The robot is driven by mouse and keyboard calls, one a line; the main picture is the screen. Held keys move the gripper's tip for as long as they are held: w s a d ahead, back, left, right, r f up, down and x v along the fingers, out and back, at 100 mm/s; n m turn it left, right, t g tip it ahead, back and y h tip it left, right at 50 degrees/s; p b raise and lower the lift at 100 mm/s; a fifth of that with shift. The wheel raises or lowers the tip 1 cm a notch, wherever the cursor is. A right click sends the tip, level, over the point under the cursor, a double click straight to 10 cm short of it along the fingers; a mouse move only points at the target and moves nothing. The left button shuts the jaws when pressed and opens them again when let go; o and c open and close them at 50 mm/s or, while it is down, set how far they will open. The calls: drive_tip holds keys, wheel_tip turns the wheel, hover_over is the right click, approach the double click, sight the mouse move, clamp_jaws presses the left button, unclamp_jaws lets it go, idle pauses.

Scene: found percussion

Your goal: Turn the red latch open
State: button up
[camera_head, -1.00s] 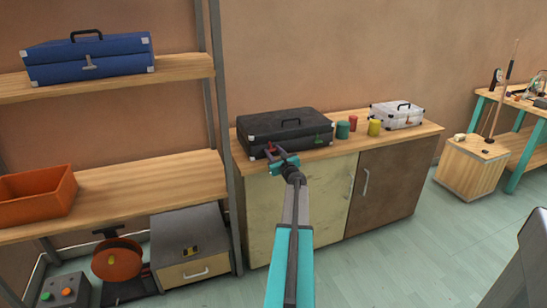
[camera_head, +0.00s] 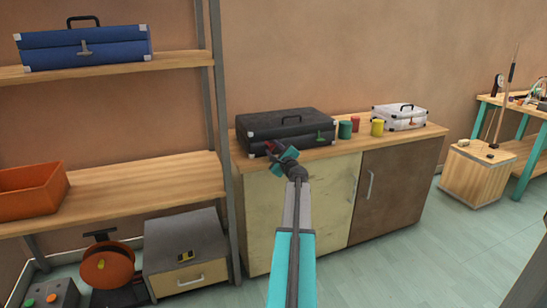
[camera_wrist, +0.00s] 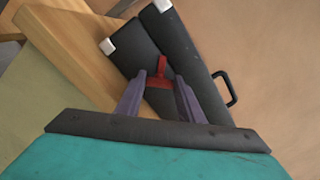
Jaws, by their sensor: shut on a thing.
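The black case (camera_head: 287,124) lies closed on the wooden counter. It shows tilted in the wrist view (camera_wrist: 190,60) because the camera is rolled. The red latch (camera_wrist: 159,76) is on the case's front, towards its left end in the head view. My gripper (camera_wrist: 159,86) is shut on the red latch, with a purple-grey finger on each side of it. In the head view my gripper (camera_head: 272,149) is at the front left of the case and hides most of the latch. A green latch (camera_head: 320,136) is on the right part of the case front.
A green can (camera_head: 345,129), a red can (camera_head: 356,124) and a yellow can (camera_head: 377,127) stand right of the case. A white case (camera_head: 399,117) lies beyond them. A shelf post (camera_head: 221,130) stands close left of the case.

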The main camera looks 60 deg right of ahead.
drive_tip(key=n+b, duration=0.1)
drive_tip(key=b, duration=0.1)
drive_tip(key=n+b, duration=0.4)
drive_tip(key=shift+w+a+f, duration=0.1)
drive_tip(key=shift+w+f, duration=0.05)
drive_tip(key=shift+f, duration=0.2)
drive_tip(key=n+b, duration=0.3)
drive_tip(key=b, duration=0.1)
drive_tip(key=shift+r+b, duration=0.15)
drive_tip(key=shift+b, duration=0.2)
drive_tip(key=shift+n, duration=0.4)
drive_tip(key=o, duration=1.1)
drive_tip(key=shift+c, duration=0.2)
drive_tip(key=shift+a, duration=0.1)
